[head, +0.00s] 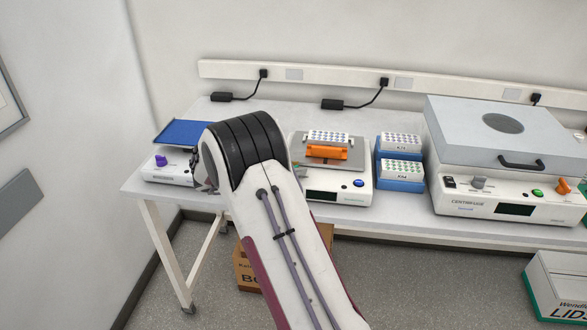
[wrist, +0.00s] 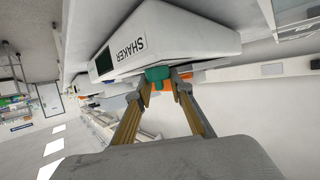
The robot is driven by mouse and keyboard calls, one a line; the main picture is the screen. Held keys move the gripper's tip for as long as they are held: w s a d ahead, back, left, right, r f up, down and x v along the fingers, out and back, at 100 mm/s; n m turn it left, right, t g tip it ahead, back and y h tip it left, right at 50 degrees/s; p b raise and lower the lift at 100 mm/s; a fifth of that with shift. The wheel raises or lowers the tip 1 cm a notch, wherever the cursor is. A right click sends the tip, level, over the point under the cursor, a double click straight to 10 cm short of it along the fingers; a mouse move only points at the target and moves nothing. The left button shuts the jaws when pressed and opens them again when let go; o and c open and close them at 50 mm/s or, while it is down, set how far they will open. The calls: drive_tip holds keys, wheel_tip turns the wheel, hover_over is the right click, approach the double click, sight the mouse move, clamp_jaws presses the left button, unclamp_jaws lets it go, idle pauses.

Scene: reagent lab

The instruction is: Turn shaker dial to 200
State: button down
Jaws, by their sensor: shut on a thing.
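In the wrist view, my gripper (wrist: 163,82) has its two fingers on either side of a teal dial (wrist: 157,73) and is shut on it. The dial sits on a white unit marked SHAKER (wrist: 185,42), with a dark screen (wrist: 104,61) on the same face. The dial's pointer and the screen's reading cannot be made out.
In the head view, a white unit with a blue platform (head: 184,132) and purple knob (head: 161,160) stands at the bench's left. A unit with an orange holder (head: 327,153), blue tube racks (head: 401,183) and a large centrifuge (head: 508,166) stand to the right.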

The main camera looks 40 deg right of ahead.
drive_tip(key=shift+m+g, duration=0.8)
drive_tip(key=shift+g, duration=0.1)
drive_tip(key=c, duration=1.8)
unclamp_jaws()
drive_tip(key=shift+n+t, duration=2)
drive_tip(key=shift+t, duration=0.3)
drive_tip(key=shift+n+t+y, duration=1.1)
drive_tip(key=shift+n+t, duration=0.8)
drive_tip(key=shift+t, duration=0.1)
